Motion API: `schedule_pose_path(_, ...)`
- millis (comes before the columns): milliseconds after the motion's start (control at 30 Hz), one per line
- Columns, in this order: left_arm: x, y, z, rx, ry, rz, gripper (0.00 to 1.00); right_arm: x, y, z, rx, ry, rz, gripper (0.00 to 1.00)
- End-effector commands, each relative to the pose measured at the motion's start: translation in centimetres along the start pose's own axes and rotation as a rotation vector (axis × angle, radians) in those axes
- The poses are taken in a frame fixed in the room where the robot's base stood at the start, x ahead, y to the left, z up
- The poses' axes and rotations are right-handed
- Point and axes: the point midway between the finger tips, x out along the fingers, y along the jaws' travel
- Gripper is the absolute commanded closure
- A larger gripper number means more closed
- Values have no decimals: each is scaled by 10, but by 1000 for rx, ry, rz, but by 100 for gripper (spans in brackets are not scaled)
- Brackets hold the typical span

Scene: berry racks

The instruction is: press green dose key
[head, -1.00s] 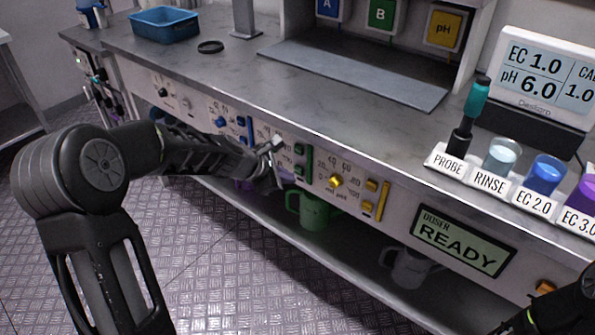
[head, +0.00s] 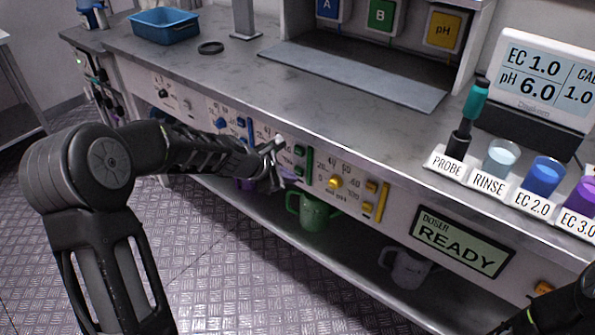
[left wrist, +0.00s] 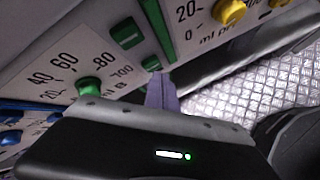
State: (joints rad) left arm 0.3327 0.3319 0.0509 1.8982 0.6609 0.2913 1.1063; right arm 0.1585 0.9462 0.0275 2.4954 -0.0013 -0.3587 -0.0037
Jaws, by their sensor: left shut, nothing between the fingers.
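The green section of the doser panel has two small green keys, one above the other, beside a green vertical bar (head: 309,164). The upper green key (head: 299,151) and lower green key (head: 298,171) show right of my left gripper (head: 275,160) in the head view. In the left wrist view, the upper key (left wrist: 127,32) and lower key (left wrist: 151,63) are clear. My left gripper's shut, empty fingertips (left wrist: 161,80) are just below the lower key; I cannot tell whether they touch it. A green knob (left wrist: 88,86) is left of them.
The doser display (head: 462,242) reads READY. Yellow keys (head: 371,186) and blue controls (head: 221,123) flank the green section. A green mug (head: 315,212) and a grey mug (head: 408,268) stand on the shelf below. The probe and beakers stand on the counter at right.

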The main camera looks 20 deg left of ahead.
Motion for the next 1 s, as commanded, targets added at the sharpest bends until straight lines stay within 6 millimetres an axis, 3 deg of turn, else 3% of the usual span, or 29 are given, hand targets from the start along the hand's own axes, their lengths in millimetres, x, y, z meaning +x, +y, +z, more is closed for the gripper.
schedule_pose_path(1000, 5, 4, 4, -1, 0, 0, 100, -5, -2, 0, 0, 0, 0, 64)
